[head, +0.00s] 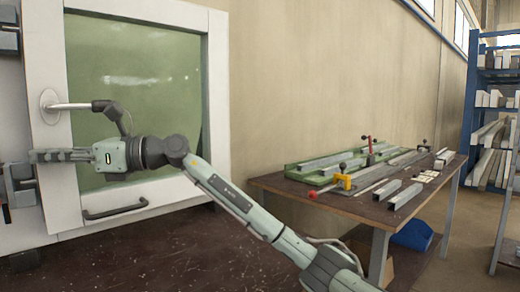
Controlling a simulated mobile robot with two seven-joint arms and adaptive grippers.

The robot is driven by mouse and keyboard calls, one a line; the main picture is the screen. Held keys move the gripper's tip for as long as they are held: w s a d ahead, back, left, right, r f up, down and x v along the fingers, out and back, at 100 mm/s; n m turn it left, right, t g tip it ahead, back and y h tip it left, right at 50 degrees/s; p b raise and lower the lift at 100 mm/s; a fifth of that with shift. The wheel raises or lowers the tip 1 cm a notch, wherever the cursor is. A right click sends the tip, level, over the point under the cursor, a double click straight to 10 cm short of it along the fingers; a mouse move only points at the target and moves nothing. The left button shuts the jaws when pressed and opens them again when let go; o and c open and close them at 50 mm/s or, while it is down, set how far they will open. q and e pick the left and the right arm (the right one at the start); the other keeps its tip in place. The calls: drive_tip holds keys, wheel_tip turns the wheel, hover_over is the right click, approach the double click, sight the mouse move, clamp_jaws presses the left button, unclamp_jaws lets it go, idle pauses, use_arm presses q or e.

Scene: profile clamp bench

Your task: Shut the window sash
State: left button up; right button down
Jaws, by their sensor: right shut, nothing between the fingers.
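The window sash (130,202) has a white frame around a green, slightly shiny pane (130,60). It fills the left of the head view. A metal lever handle (80,106) on a round plate sits on its left stile and points right. A black pull handle (115,209) is on the bottom rail. My right gripper (46,156) is shut and empty, its fingers pointing left across the left stile, below the lever handle. I cannot tell whether it touches the sash or how wide any gap at its edge is. My left gripper is out of view.
Grey blocks (20,187) sit at the left edge beside the sash. A dark brown tabletop (190,250) lies below it, mostly bare. On the right, a bench (330,204) holds metal profiles and clamps. A blue bin (412,234) and blue shelving (468,110) stand farther right.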

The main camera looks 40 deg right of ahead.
drive_tip(key=shift+w+a+r, duration=0.1)
drive_tip(key=shift+w+a, duration=0.1)
drive_tip(key=shift+w, duration=0.75)
drive_tip(key=shift+r, duration=0.1)
